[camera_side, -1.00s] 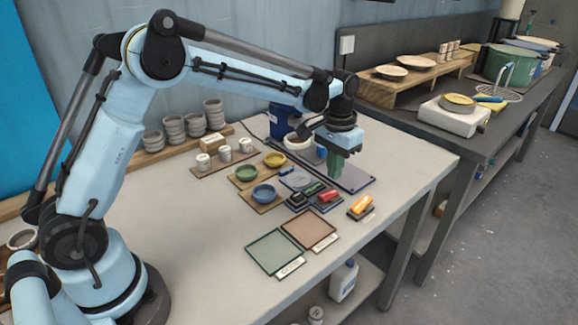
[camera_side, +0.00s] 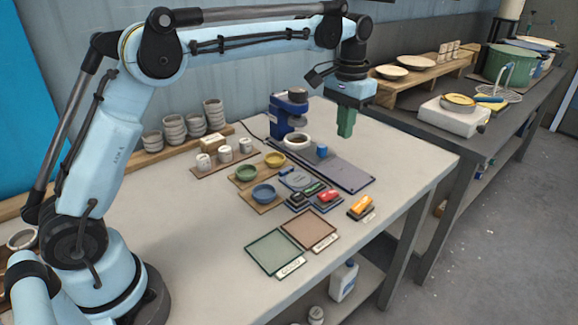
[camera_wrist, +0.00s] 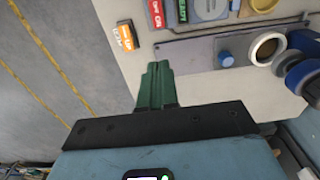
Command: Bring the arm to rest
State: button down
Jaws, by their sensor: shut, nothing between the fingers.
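My gripper (camera_side: 346,123) hangs above the right part of the light grey table (camera_side: 215,293) in the side view, its green fingers pointing down. The fingers are together with nothing between them. In the wrist view the shut green fingers (camera_wrist: 157,78) show over the table, near the edge of a grey board (camera_wrist: 205,52). The same board (camera_side: 345,175) lies below the gripper in the side view. My gripper touches nothing that I can see.
On the board stand a blue press-like device (camera_side: 287,115), a white ring-shaped piece (camera_side: 297,141) and a small blue cylinder (camera_side: 322,151). Small bowls, stamps and an orange block (camera_side: 361,207) lie in front. A second bench (camera_side: 400,112) with plates and pots stands right.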

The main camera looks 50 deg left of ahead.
jog(key=s+a+r+t, duration=0.2)
jog(key=s+r+t, duration=0.1)
jog(key=s, duration=0.8)
jog(key=s+f+t, duration=0.4)
jog(key=s+f, duration=0.2)
jog(key=s, duration=0.5)
jog(key=shift+a+f, duration=0.15)
